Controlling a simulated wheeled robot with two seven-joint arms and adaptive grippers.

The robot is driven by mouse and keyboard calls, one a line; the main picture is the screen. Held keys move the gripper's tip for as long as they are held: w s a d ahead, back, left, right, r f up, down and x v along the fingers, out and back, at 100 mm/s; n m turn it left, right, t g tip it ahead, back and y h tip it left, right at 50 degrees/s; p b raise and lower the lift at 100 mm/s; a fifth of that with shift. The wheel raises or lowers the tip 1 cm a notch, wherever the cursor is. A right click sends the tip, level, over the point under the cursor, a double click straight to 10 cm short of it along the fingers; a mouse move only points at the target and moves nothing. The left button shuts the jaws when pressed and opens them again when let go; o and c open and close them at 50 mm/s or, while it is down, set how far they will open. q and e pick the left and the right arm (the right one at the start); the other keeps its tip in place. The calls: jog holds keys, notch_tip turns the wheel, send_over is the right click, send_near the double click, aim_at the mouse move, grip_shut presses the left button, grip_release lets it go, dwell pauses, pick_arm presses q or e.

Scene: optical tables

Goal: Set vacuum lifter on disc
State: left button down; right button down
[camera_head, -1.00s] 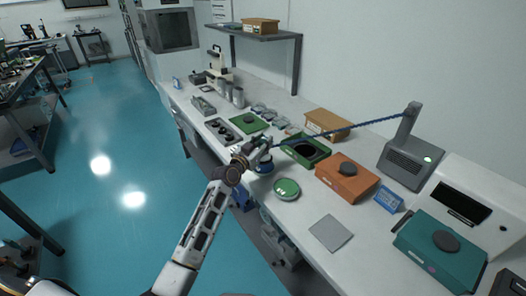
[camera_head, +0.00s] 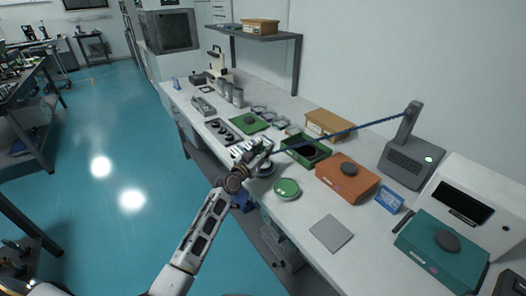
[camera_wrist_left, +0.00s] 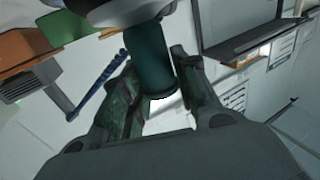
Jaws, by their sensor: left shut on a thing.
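My left gripper (camera_head: 262,150) is over the near side of the bench. In the left wrist view its two fingers (camera_wrist_left: 155,95) are shut on a teal cylindrical handle (camera_wrist_left: 150,62), the vacuum lifter, which ends in a wide, pale round part (camera_wrist_left: 118,12). In the head view the lifter's round lower part (camera_head: 265,170) shows just below the gripper; I cannot tell whether it touches anything. A blue hose (camera_head: 350,130) runs right from the lifter area. A green disc (camera_head: 286,188) with a pale rim lies on the bench, right of and nearer than the lifter. My right gripper is not in view.
A green open tray (camera_head: 308,152) and an orange box (camera_head: 347,178) stand right of the gripper. A grey pump unit (camera_head: 405,160) carries the hose. A grey square plate (camera_head: 331,233) lies nearer. A black panel with knobs (camera_head: 223,132) is behind. Bare bench surrounds the green disc.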

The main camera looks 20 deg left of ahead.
pick_arm(q)
jog(key=c, duration=1.5)
grip_release()
jog(key=shift+f, duration=0.1)
jog(key=shift+c, duration=0.2)
jog(key=o, duration=0.5)
jog(key=shift+c, duration=0.2)
jog(key=shift+r, duration=0.2)
jog(key=v, duration=1.2)
